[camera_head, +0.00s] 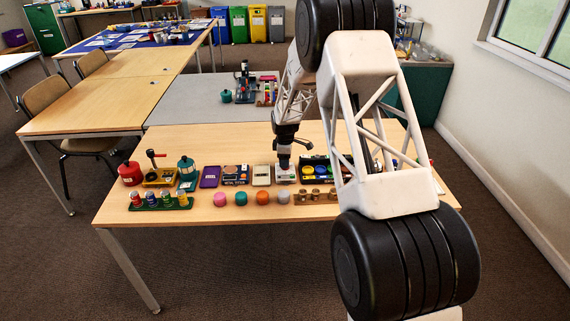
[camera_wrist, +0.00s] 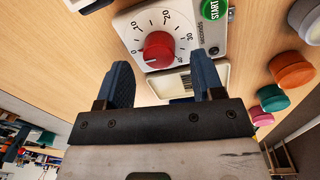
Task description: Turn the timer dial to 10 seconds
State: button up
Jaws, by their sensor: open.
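The timer (camera_wrist: 128,28) has a pale square face with printed numbers. Its round red dial (camera_wrist: 158,50) stands in the middle, and a green START button (camera_wrist: 213,9) is beside the face. I cannot clearly read which number the dial points at. My gripper (camera_wrist: 161,68) is open and empty in the wrist view. Its two dark blue fingers are apart on either side of the dial, and I cannot tell whether they touch it. In the head view my gripper (camera_head: 284,165) points down right over the timer (camera_head: 285,179), hiding the dial.
Coloured knobs (camera_head: 241,198) line the table's front edge. A purple thing (camera_head: 210,177) and small boxes lie left of the timer; a dark tray (camera_head: 318,183) is close on its right. A red pot (camera_head: 130,173) is far left. Bare wood (camera_head: 225,145) lies behind.

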jog(key=shift+w+f, duration=0.1)
jog(key=shift+f, duration=1.15)
jog(key=shift+c, duration=0.2)
jog(key=c, duration=0.9)
jog(key=shift+m, duration=0.4)
jog(key=m, duration=1.1)
